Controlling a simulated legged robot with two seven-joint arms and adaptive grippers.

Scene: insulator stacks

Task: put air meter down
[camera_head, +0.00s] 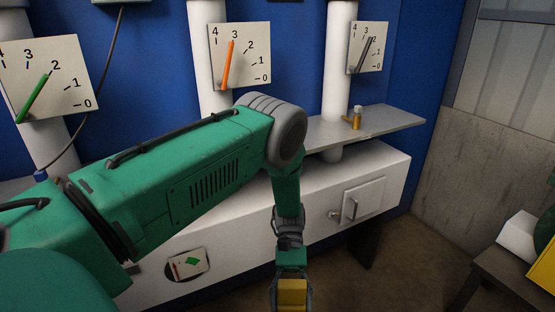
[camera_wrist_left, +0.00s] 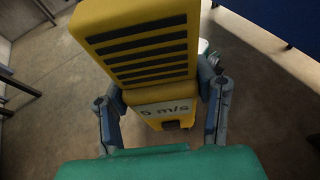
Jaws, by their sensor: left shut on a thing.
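The air meter (camera_wrist_left: 150,58) is a yellow block with dark slots and a pale label reading "5 m/s". It fills the upper middle of the left wrist view. My left gripper (camera_wrist_left: 163,100) is shut on it, with one finger on each side. In the head view my green left arm reaches down to the lower middle, and the yellow air meter (camera_head: 291,294) shows between the fingers at the bottom edge. The air meter is held in the air above the floor. Its lower part is cut off in the head view. My right gripper is not seen.
A white cabinet (camera_head: 375,165) with a small door and a grey shelf (camera_head: 385,127) stand behind the arm. A small brass fitting (camera_head: 355,119) sits on the shelf. Several dial gauges hang above. A dark table (camera_head: 500,275) with white and yellow things is at right. Floor between is clear.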

